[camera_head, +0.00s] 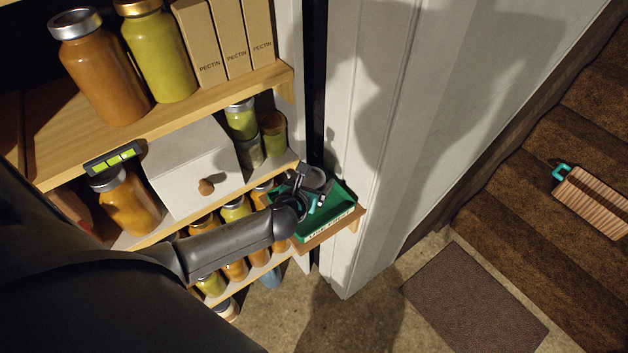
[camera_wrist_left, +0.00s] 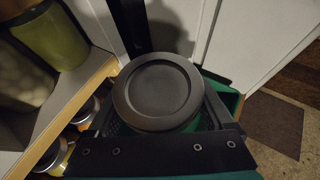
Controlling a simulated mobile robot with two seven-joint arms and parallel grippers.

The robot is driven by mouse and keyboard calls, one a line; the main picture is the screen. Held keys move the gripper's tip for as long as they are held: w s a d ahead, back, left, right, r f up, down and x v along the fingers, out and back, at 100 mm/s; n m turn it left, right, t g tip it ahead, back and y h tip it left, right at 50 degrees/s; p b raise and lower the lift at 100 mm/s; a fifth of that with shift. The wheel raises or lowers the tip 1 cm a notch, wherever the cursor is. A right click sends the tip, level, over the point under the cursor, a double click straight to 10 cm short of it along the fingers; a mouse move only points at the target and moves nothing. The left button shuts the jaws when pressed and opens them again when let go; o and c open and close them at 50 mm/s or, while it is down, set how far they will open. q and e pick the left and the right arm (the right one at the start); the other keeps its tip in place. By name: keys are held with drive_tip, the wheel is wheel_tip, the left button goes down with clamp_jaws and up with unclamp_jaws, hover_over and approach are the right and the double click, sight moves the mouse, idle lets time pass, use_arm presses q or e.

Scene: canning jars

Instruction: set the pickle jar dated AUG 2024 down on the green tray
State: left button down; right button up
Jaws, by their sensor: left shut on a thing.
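My left gripper (camera_head: 316,186) is shut on a jar with a dark grey lid (camera_wrist_left: 158,92), seen from above in the left wrist view. The lid hides most of the jar's body, and no date can be read. In the head view the gripper and jar are over the green tray (camera_head: 338,221), which has a "USE FIRST" label on its front. Green tray also shows beyond the jar in the left wrist view (camera_wrist_left: 222,92). I cannot tell whether the jar's base touches the tray. My right gripper is not in view.
The tray sits on a small wooden ledge (camera_head: 358,216) beside a white door frame. To its left, shelves hold several jars, a white drawer box (camera_head: 190,166) and pectin boxes (camera_head: 224,40). A mat (camera_head: 475,300) and carpeted stairs lie right.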

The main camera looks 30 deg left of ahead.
use_arm(q)
drive_tip(key=shift+w, duration=0.1)
unclamp_jaws()
drive_tip(key=shift+f, duration=0.1)
drive_tip(key=shift+r, duration=0.2)
drive_tip(key=p+v, duration=0.3)
drive_tip(key=v, duration=0.9)
drive_tip(key=shift+f, duration=0.15)
